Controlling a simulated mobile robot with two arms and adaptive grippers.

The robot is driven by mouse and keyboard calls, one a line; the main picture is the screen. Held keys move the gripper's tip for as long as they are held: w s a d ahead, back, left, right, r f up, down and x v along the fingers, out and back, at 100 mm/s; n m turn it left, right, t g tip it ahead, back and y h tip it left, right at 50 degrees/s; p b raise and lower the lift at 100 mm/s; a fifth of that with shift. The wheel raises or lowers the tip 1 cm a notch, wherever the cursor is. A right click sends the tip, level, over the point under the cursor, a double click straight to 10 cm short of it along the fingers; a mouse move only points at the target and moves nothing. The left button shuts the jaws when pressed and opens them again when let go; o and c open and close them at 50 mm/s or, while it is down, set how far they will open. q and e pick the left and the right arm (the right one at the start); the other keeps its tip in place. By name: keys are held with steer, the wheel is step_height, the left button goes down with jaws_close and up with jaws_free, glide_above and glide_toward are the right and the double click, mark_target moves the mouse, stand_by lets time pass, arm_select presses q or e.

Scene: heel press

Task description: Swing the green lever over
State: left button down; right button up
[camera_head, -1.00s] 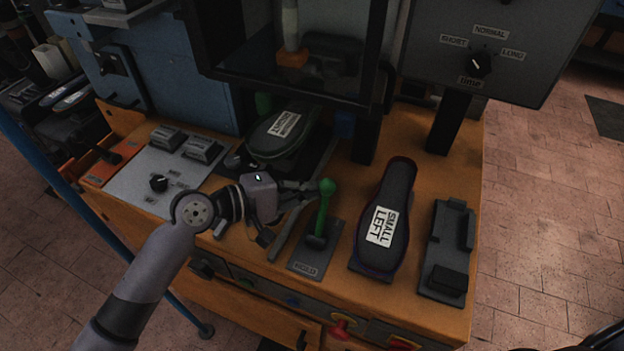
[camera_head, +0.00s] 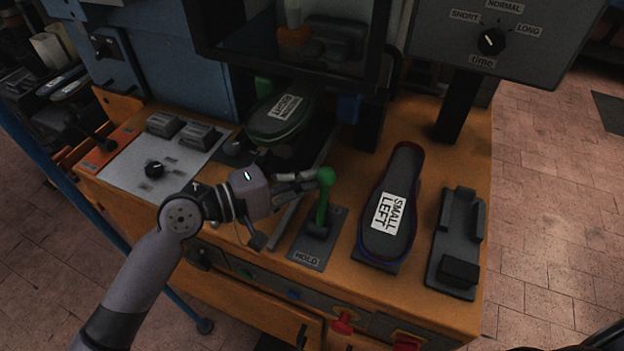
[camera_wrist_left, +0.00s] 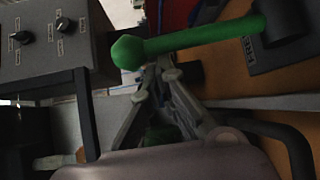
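My right gripper is not in view.
A dark shoe form labelled SMALL LEFT (camera_head: 407,165) stands right of the lever. An empty dark holder (camera_head: 447,240) is further right. Another shoe form (camera_head: 270,125) lies behind my gripper. The press frame (camera_head: 372,115) rises behind, and a time dial box (camera_head: 560,40) hangs at upper right.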

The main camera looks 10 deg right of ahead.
mark_target(325, 189)
arm_select(q)
steer(key=shift+m+h, duration=0.7)
steer(key=shift+s+a+r+b, duration=0.1)
steer(key=shift+s+a+b, duration=0.35)
steer(key=shift+s+b, duration=0.25)
steer(key=shift+s+a+f+b, duration=0.1)
steer(key=shift+s+a+b, duration=0.4)
steer(key=shift+s, duration=0.35)
steer(key=shift+s+a+r+b, duration=0.1)
steer(key=shift+s+a+b, duration=0.35)
steer(key=shift+s+b, duration=0.25)
steer(key=shift+s+a, duration=0.2)
steer(key=shift+s, duration=0.05)
steer(key=shift+s+f, duration=0.1)
steer(key=shift+f, duration=0.15)
steer(key=v, duration=1.2)
